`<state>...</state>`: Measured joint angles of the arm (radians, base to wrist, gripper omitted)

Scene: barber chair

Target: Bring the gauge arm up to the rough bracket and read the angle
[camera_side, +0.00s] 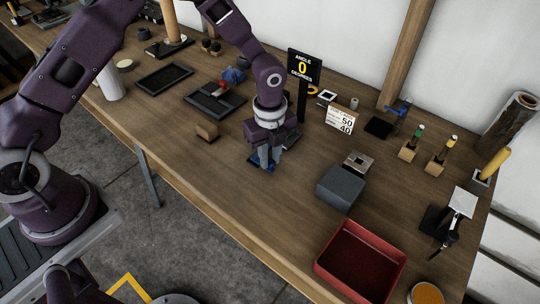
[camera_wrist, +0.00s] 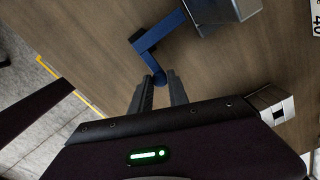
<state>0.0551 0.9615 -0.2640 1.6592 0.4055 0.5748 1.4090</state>
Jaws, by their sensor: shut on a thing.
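My gripper (camera_side: 266,166) points down at the bench and is shut on the end of a blue arm (camera_side: 255,160), which I take to be the gauge arm. The blue arm reaches up toward a grey block (camera_wrist: 222,10), partly cut off there. The black sign (camera_side: 304,68) behind my gripper reads "ANGLE 0 DEGREES". I cannot tell for sure which piece is the rough bracket; my gripper hides part of the gauge area.
A white card (camera_side: 341,121) shows 50 and 40. A grey block (camera_side: 340,188) and red tray (camera_side: 360,262) stand to the right. A small brown block (camera_side: 207,131) lies left of my gripper, and a black tray (camera_side: 215,101) behind it. The bench front is mostly clear.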

